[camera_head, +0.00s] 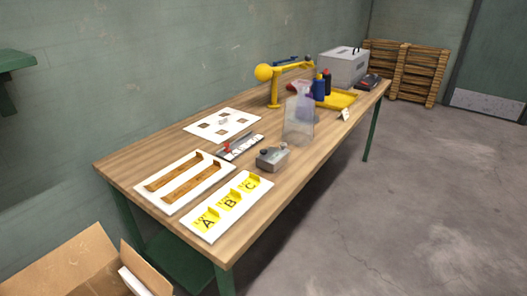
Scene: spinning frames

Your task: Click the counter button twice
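A small grey metal box (272,158) sits on the wooden table (304,172), right of the middle of its near half. A dark round knob or button (264,152) shows at its left end. This box may be the counter, but it is too small for me to read any display. Neither of my grippers shows in the head view, and nothing is touching the box.
White boards with wooden strips (184,184) and yellow A, B, C labels (228,203) lie near. A clear plastic bag (298,120) stands behind the box. A yellow tray (338,102), bottles and grey case (343,66) are farther. An open cardboard box (75,265) is below. Right floor is clear.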

